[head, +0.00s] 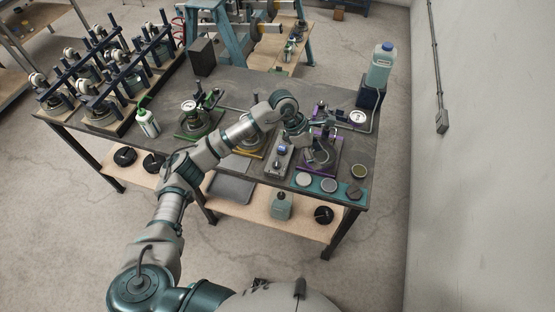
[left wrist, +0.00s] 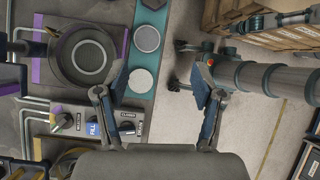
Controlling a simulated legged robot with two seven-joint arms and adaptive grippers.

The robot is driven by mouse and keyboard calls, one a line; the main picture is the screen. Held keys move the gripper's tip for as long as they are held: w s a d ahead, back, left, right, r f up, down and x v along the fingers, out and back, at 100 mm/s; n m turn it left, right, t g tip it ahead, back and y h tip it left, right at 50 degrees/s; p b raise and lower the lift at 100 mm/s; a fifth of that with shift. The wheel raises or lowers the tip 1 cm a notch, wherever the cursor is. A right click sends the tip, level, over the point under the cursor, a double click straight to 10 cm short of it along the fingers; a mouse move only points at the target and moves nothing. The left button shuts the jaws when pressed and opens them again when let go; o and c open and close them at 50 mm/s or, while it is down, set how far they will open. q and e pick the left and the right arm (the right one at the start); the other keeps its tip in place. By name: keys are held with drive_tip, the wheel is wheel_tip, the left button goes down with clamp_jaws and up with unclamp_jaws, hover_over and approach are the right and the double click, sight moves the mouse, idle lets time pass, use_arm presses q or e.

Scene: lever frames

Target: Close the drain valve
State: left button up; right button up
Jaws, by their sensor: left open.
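The grey valve panel (head: 279,160) sits near the front of the workbench, left of the purple-framed station (head: 322,168). My left gripper (head: 306,136) is above the bench beside the panel. In the left wrist view my left gripper (left wrist: 162,86) is open, its fingers wide apart with nothing between them. My right gripper is out of view.
Round pads lie on a teal strip (head: 316,185) at the bench's front edge. A round dish (left wrist: 85,56) is in the purple frame. A bottle (head: 381,63) stands at the back right. Green (head: 196,122) and yellow stations stand left. The wall is right of the bench.

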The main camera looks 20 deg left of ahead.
sight(277, 161)
use_arm(q)
drive_tip(key=w+a+r+y, duration=0.2)
drive_tip(key=a+y, duration=0.1)
drive_tip(key=a, duration=0.4)
drive_tip(key=w+a+r+y, duration=0.1)
drive_tip(key=w+a+y, duration=0.15)
drive_tip(key=a, duration=0.45)
drive_tip(key=shift+n+t+y, duration=0.3)
drive_tip(key=shift+y, duration=0.15)
drive_tip(key=f+p, duration=0.1)
drive_tip(key=f, duration=0.4)
drive_tip(key=f+p, duration=0.1)
drive_tip(key=f, duration=0.5)
drive_tip(key=s+f+p, duration=0.1)
drive_tip(key=f, duration=0.4)
drive_tip(key=shift+d+f, duration=0.15)
drive_tip(key=shift+f, duration=0.2)
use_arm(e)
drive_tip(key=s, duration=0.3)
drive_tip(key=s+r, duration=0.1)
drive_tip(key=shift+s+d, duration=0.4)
use_arm(q)
drive_tip(key=c, duration=1.1)
